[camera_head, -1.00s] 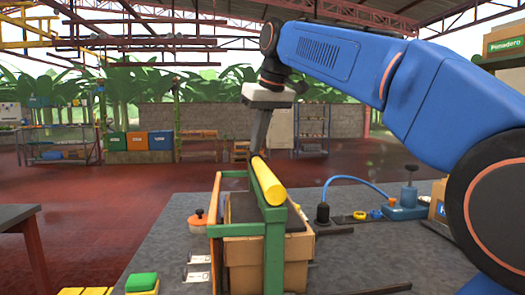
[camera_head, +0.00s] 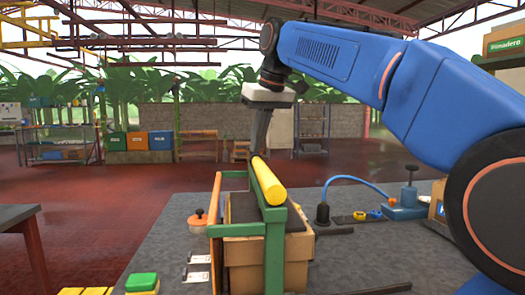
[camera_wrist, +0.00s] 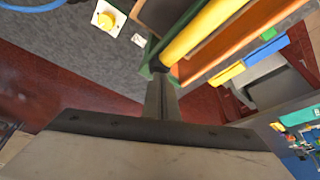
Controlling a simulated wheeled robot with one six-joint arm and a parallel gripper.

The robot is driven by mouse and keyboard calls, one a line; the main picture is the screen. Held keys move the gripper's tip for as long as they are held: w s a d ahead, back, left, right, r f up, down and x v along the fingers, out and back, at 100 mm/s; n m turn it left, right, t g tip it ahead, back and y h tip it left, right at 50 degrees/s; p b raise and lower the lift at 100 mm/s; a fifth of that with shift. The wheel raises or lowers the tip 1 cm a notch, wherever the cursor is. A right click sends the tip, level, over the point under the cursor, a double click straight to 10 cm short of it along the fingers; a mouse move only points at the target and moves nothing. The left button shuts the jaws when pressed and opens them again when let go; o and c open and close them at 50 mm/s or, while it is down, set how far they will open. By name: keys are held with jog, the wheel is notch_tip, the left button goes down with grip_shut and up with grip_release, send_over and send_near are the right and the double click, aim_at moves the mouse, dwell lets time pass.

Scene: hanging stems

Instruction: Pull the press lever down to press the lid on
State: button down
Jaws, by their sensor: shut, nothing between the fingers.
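The press is a green and orange frame (camera_head: 274,250) standing on the grey table. Its lever has a thick yellow handle (camera_head: 268,182) slanting across the top of the frame. A cardboard box (camera_head: 245,262) with a dark plate (camera_head: 243,210) above it sits inside the frame. My gripper (camera_head: 256,150) points down, shut, with its tips right at the far end of the yellow handle. In the wrist view my gripper (camera_wrist: 161,72) is at the end of the yellow handle (camera_wrist: 200,30); I cannot tell whether they touch. The lid itself is not clear.
A jar with an orange lid (camera_head: 198,218) stands left of the press. A green button block (camera_head: 141,282) is at the front left. A blue pump device (camera_head: 405,205) and cable are at the right.

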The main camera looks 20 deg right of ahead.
notch_tip(320, 180, up, 8)
dwell(0.9)
dwell(0.4)
